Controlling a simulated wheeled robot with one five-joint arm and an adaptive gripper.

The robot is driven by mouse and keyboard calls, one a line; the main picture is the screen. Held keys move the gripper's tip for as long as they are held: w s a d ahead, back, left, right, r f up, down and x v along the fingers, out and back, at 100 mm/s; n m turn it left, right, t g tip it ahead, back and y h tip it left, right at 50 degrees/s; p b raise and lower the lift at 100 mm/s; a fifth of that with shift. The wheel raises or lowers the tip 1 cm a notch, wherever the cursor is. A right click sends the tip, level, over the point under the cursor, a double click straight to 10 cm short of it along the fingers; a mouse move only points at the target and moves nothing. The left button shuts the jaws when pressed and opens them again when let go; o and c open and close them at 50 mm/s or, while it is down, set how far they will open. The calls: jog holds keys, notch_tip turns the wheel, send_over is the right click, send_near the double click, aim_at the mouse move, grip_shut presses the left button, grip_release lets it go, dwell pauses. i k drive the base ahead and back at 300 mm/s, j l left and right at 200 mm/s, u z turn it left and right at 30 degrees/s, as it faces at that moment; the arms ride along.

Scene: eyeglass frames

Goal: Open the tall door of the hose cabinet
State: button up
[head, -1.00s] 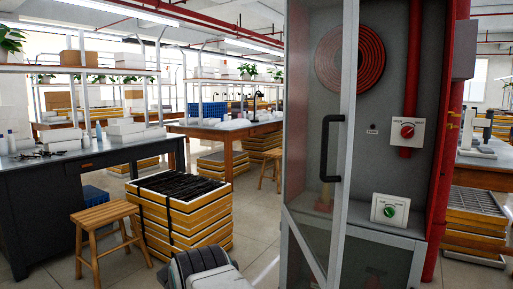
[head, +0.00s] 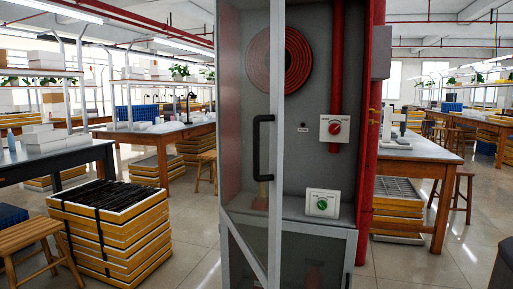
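The hose cabinet (head: 321,90) stands upright in the middle of the head view. Its tall glass door (head: 238,120) stands open, swung out toward me from the left side. A black bar handle (head: 257,148) is on the door near its free edge. Inside are a coiled red hose (head: 297,60), partly behind the door frame, a red-knob box (head: 335,128) and a green-knob box (head: 322,203). A lower door (head: 315,262) is below them. My gripper is not in view now, and nothing is seen touching the handle.
A strapped stack of yellow-sided trays (head: 120,235) and a wooden stool (head: 30,238) stand left of the cabinet. Workbenches (head: 165,129) lie behind. Right of the cabinet, a red pipe (head: 369,130) runs vertically, with bare floor (head: 430,265) in front.

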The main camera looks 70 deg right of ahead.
aim_at(270, 280)
jog(key=i+z, duration=0.45)
jog(key=i+j+z, duration=0.2)
jog(key=i+z, duration=0.25)
jog(key=i+j+z, duration=0.75)
jog(key=z, duration=0.15)
jog(key=i+j+z, duration=0.25)
jog(key=j+z, duration=0.2)
jog(key=j, duration=0.15)
